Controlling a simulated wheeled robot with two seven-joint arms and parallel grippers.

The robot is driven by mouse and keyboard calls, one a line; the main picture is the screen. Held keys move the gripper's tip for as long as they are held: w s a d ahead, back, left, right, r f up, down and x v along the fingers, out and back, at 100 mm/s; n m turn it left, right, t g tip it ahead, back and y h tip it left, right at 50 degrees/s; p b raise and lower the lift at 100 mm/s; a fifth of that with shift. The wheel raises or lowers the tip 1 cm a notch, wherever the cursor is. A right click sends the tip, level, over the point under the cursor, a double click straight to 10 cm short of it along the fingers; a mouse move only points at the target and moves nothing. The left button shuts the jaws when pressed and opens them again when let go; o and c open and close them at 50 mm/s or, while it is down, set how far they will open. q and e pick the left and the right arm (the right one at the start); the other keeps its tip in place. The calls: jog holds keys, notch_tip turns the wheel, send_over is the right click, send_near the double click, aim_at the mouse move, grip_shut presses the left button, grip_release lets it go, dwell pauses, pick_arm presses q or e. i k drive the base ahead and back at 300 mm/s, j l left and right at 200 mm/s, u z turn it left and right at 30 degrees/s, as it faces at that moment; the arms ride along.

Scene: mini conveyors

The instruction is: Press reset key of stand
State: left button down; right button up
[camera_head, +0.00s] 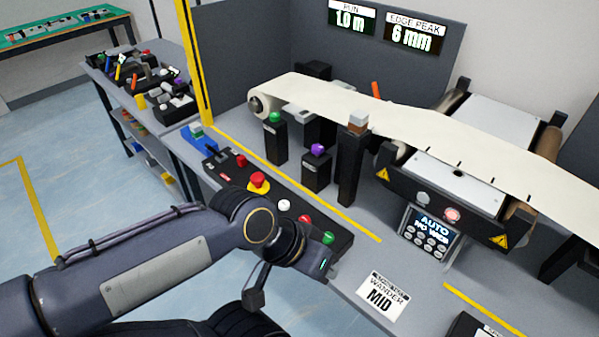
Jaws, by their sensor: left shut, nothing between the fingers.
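My left arm comes in from the left, and its gripper (328,268) is at the near edge of the black button panel (262,207), close to the green button (328,238). The fingers are shut and empty, mostly hidden by the wrist. The panel also bears a red button (304,221), a white button (285,205) and a red mushroom button (259,181) on yellow. Behind it stand a dark post with a green top (275,118), one with a purple knob (318,150) and a taller post (350,170). I cannot read a reset label on any key. My right gripper is out of view.
A keypad display (430,236) reading AUTO stands right of the posts, below the roller machine (440,185) with a cream web (400,122). A white card (381,297) reading MID lies on the grey bench. A cluttered side table (145,85) stands at left.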

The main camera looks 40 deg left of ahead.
aim_at(283, 205)
jog(key=u, duration=1.85)
